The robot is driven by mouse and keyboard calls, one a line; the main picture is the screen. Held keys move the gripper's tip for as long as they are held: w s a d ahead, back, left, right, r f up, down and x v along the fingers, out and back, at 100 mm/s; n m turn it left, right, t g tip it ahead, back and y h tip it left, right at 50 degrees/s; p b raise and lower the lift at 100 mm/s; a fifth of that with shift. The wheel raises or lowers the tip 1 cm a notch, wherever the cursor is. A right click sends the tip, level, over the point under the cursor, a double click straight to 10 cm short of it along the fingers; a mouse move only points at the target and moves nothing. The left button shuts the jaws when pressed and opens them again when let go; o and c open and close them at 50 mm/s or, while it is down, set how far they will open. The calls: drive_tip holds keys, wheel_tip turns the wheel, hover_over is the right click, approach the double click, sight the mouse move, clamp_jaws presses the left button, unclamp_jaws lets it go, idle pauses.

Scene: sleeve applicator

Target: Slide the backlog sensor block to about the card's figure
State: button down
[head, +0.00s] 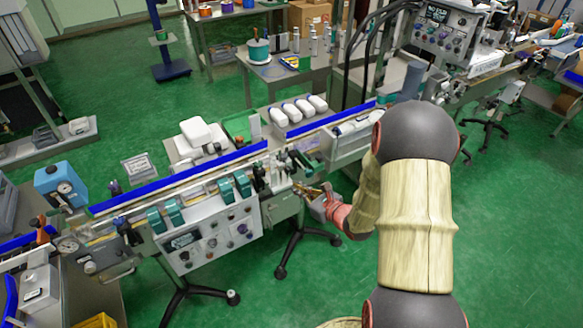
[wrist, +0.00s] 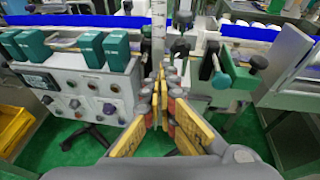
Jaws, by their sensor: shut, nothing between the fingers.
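My gripper (head: 303,189) is at the front of the machine, near the right end of its control panel. In the wrist view my gripper (wrist: 164,72) is shut and empty, its yellow fingers pointing at a pale upright strip with marks like a scale (wrist: 158,25). A small dark block (wrist: 181,47) is just right of that strip. A green piece with a dark knob (wrist: 222,70) is further right. I cannot tell which piece is the backlog sensor block. A small framed card (head: 137,167) stands behind the blue rail; its figure is too small to read.
Several green clamp-like blocks (wrist: 92,48) sit above the control panel (wrist: 95,98), left of my gripper. A grey slanted plate (wrist: 285,52) stands to the right. A blue rail (head: 180,178) runs along the machine. The green floor in front is mostly clear, apart from stand legs.

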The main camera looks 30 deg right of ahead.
drive_tip(key=w+d+f+m+h+b, duration=0.1)
drive_tip(key=w+d+f+m+b, duration=0.1)
drive_tip(key=w, duration=0.8)
drive_tip(key=shift+w+d+f+h, duration=0.2)
drive_tip(key=shift+d+f+h, duration=0.2)
drive_tip(key=shift+d+f, duration=0.4)
drive_tip(key=shift+a+f, duration=0.15)
